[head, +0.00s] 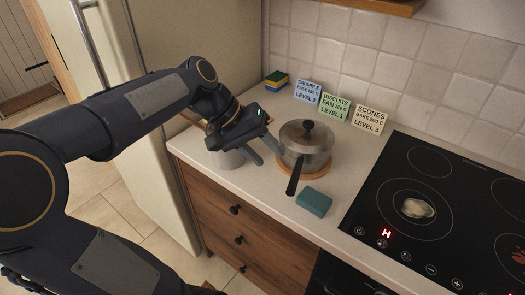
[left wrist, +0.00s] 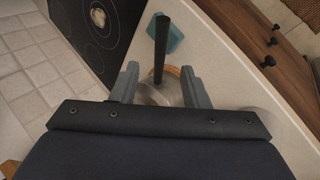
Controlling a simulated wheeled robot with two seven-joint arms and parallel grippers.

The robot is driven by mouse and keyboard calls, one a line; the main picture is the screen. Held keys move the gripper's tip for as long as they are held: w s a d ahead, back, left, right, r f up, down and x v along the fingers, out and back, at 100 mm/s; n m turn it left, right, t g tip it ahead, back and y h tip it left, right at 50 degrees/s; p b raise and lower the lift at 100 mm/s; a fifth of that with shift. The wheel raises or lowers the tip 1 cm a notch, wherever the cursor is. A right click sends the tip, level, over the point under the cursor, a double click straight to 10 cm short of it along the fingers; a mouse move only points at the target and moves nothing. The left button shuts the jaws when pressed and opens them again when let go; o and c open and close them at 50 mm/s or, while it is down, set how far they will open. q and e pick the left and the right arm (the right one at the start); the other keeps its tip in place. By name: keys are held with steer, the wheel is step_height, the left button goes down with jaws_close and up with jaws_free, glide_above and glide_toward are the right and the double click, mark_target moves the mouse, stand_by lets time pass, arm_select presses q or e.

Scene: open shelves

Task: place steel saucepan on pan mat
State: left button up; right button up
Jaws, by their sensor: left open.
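The steel saucepan (head: 304,150) has a lid with a black knob and a long black handle pointing toward the counter's front edge. It stands upright on the round wooden pan mat (head: 285,170), whose rim shows around its base. My left gripper (head: 263,151) is open and empty, just left of the saucepan. In the left wrist view, the black handle (left wrist: 161,45) appears between the finger lines of my left gripper (left wrist: 160,78), and only part of the saucepan (left wrist: 150,95) shows. I cannot tell whether the fingers touch it. My right gripper is not in view.
A pale round pot (head: 228,158) stands partly behind my left gripper. A teal block (head: 314,202) lies near the handle. The black hob (head: 450,240) shows a red H and has a pale patch. Cards (head: 335,105) and a sponge (head: 276,81) stand by the wall.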

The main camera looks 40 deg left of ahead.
arm_select(q)
steer(key=s+d+f+m+y, duration=0.1)
steer(key=s+d+f+m, duration=0.1)
steer(key=s, duration=0.5)
steer(key=s+d+f+m+t+y, duration=0.1)
steer(key=s+d+f, duration=0.4)
steer(key=s+f, duration=0.1)
steer(key=shift+s+f+m+t, duration=0.3)
steer(key=shift+s+f+m, duration=0.1)
steer(key=shift+f, duration=0.1)
steer(key=shift+d, duration=0.1)
stand_by(0.7)
